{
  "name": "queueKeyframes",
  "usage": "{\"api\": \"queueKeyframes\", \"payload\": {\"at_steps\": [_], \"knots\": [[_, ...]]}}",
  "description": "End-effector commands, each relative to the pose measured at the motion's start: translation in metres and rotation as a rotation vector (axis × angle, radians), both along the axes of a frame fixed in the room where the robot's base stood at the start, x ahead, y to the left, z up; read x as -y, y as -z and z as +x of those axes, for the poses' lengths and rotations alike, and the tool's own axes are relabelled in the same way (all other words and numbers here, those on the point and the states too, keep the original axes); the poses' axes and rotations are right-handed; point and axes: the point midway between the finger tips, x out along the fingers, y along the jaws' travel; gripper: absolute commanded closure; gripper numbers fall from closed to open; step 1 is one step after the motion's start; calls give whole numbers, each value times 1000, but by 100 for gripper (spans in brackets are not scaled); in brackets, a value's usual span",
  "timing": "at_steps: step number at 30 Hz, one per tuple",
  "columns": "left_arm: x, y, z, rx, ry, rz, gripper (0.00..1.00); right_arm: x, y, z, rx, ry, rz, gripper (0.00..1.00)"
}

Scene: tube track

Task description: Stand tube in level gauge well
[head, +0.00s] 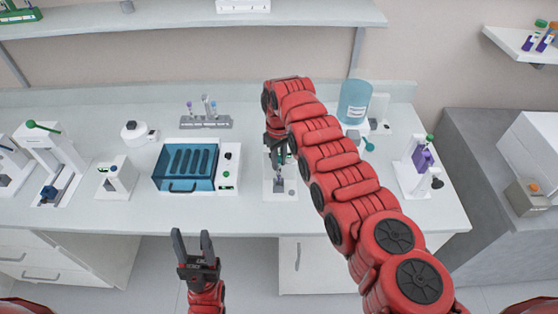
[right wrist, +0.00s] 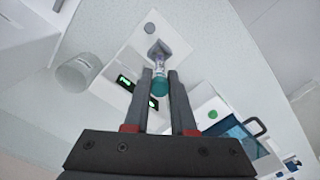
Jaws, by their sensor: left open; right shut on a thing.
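My right gripper (head: 279,158) is over the middle of the bench, shut on a tube with a teal cap; the tube (right wrist: 159,82) shows between the fingertips in the right wrist view. The level gauge (head: 281,190) is a white device below that gripper, with a grey well (right wrist: 158,50) and green displays (right wrist: 125,83). The tube's far end lines up with the well in the right wrist view; I cannot tell how deep it sits. My arm hides part of the gauge. My left gripper (head: 191,238) is open and empty in front of the bench.
A blue-lidded box (head: 187,166) stands left of the gauge. A tube rack (head: 206,123) is behind it. A large blue bottle (head: 354,101) stands at the back right, and a white stand with a purple part (head: 423,160) is further right. The bench front near the gauge is clear.

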Motion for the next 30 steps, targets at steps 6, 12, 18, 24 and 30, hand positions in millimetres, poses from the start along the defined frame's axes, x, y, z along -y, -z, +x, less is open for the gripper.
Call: {"api": "queueKeyframes", "payload": {"at_steps": [6,12,18,24,30], "knots": [[0,1,0,0,0,0,50,0,0,0,0,0,0,100],[0,3,0,0,0,0,50,0,2,0,1,0,1,100],[0,9,0,0,0,0,50,0,4,0,2,0,1,100],[0,8,0,0,0,0,50,0,3,0,1,0,1,100],[0,10,0,0,0,0,50,0,5,0,1,0,1,100]]}}
